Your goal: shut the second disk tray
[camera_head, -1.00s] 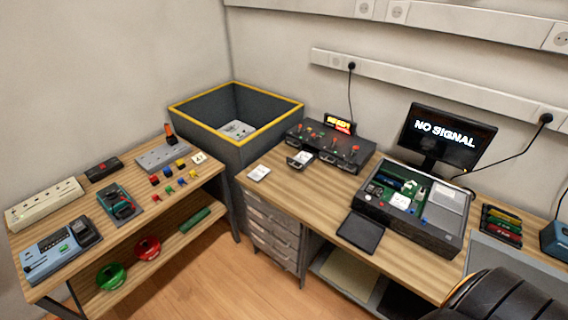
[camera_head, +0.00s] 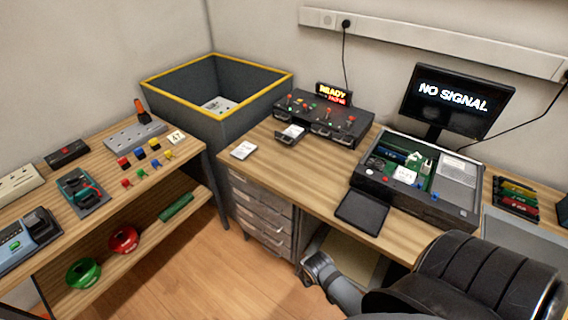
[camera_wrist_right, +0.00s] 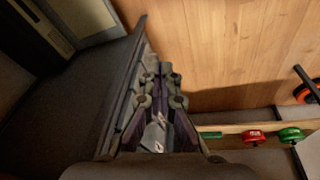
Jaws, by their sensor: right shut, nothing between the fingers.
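The dark disk unit (camera_head: 325,120) stands at the back of the desk, with several trays and coloured knobs along it. One disk tray (camera_head: 290,134), second from the left end, juts out of its front and carries a pale disk. My right arm shows at the bottom of the head view, in front of the desk, low by the drawers. My right gripper (camera_wrist_right: 160,72) is shut and empty in the wrist view, well away from the tray. My left gripper is in neither view.
A loose pale disk (camera_head: 243,150) lies on the desk left of the tray. An open computer case (camera_head: 420,208), a dark pad (camera_head: 361,213) and a monitor (camera_head: 458,95) stand to the right. A yellow-rimmed bin (camera_head: 180,103) and a side shelf (camera_head: 110,205) are at left.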

